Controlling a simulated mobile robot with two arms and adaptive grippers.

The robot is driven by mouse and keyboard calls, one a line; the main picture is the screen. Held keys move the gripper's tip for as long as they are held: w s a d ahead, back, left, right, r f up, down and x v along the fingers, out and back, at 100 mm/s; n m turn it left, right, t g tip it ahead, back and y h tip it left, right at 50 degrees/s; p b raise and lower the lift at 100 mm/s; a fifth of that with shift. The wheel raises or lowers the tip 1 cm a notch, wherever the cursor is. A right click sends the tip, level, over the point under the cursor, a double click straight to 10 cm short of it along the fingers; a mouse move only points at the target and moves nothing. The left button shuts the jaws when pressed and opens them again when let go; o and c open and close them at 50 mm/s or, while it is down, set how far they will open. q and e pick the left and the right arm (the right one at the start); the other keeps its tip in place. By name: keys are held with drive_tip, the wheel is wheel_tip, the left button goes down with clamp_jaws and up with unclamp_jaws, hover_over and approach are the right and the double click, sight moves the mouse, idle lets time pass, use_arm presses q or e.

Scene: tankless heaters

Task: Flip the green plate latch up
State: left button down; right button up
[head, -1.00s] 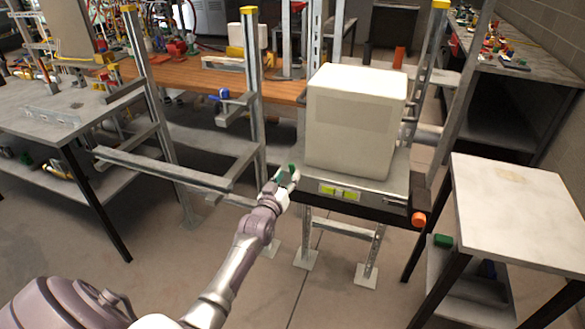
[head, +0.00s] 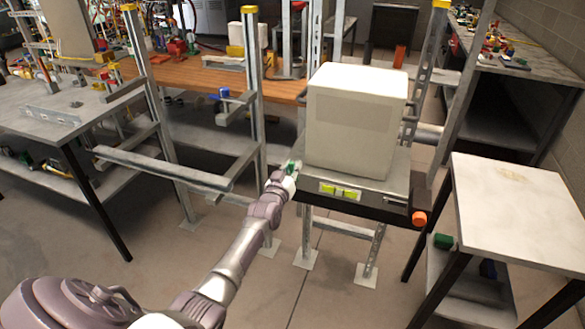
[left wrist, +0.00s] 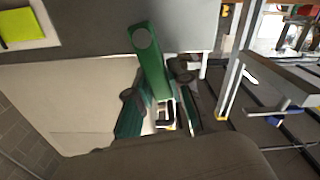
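In the head view only a small bit of the green latch (head: 293,165) shows, at the left edge of the plate under the white box. My left gripper (head: 288,177) is right at it and partly hides it. In the left wrist view my left gripper's fingers (left wrist: 157,86) are apart, one on each side of the bar. Whether they touch it I cannot tell. My right gripper is out of view.
A large white box (head: 355,120) stands on the plate, whose front (head: 375,207) carries yellow-green labels and an orange knob (head: 419,218). Grey metal posts (head: 252,90) and rails stand to the left. A pale-topped table (head: 515,210) stands at the right.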

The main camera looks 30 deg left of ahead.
use_arm(q)
drive_tip(key=shift+d+r+m, duration=0.1)
drive_tip(key=shift+d+m, duration=0.1)
drive_tip(key=shift+m, duration=0.3)
drive_tip(key=shift+w+d+m+p, duration=0.15)
drive_tip(key=shift+d+m+p, duration=0.2)
drive_tip(key=shift+m, duration=0.55)
drive_tip(key=c, duration=1)
unclamp_jaws()
drive_tip(key=shift+c, duration=0.2)
drive_tip(key=v, duration=1.2)
